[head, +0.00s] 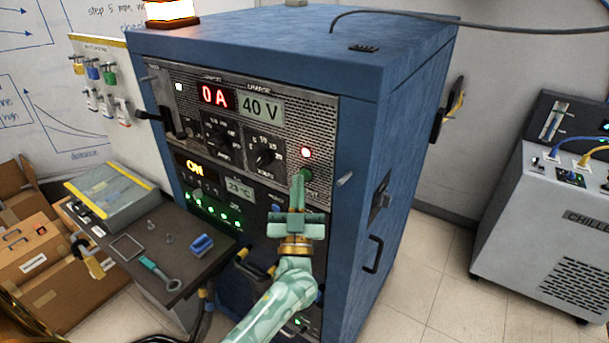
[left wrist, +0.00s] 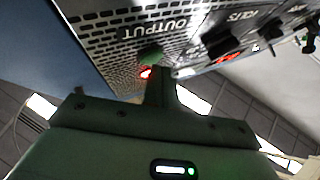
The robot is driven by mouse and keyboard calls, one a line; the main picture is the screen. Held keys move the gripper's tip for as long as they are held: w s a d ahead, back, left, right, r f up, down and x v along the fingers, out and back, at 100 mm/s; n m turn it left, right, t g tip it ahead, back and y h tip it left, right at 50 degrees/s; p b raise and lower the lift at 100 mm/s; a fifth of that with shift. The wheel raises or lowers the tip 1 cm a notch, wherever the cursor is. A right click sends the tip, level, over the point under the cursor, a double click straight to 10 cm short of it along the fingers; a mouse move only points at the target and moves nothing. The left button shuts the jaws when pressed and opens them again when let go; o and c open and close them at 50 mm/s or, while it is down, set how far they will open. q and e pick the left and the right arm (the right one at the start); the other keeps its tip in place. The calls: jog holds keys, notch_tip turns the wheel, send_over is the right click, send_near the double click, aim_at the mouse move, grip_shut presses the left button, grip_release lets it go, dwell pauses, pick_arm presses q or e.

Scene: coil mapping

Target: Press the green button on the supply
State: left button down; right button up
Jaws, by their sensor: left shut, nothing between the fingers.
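The supply (head: 350,80) is a tall blue cabinet with a grey front panel showing "0 A" and "40 V". The green button (head: 305,174) is on the panel's right side, just below a lit red lamp (head: 306,153). My left gripper (head: 297,192) is shut and empty, its tip right in front of the button and partly hiding it. In the left wrist view the green button (left wrist: 150,54) shows just beyond the shut fingertips (left wrist: 159,78), near the "OUTPUT" label. I cannot tell whether the tip touches it. My right gripper is not in view.
A dark shelf (head: 150,240) with a wrench, a blue block and a grey case juts out left of the panel. Padlocks hang on a wall board (head: 100,70). A chiller (head: 550,220) stands at the right, with bare floor between it and the supply.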

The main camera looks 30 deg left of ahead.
pick_arm(q)
jog(key=shift+w, duration=0.4)
dwell(0.3)
jog(key=shift+s, duration=0.1)
jog(key=shift+s+p, duration=0.45)
jog(key=shift+s, duration=0.25)
jog(key=s+p, duration=0.1)
jog(key=s, duration=0.2)
jog(key=s+p, duration=0.1)
jog(key=s, duration=0.1)
jog(key=shift+a+p, duration=0.25)
jog(key=shift+p, duration=0.05)
dwell(0.8)
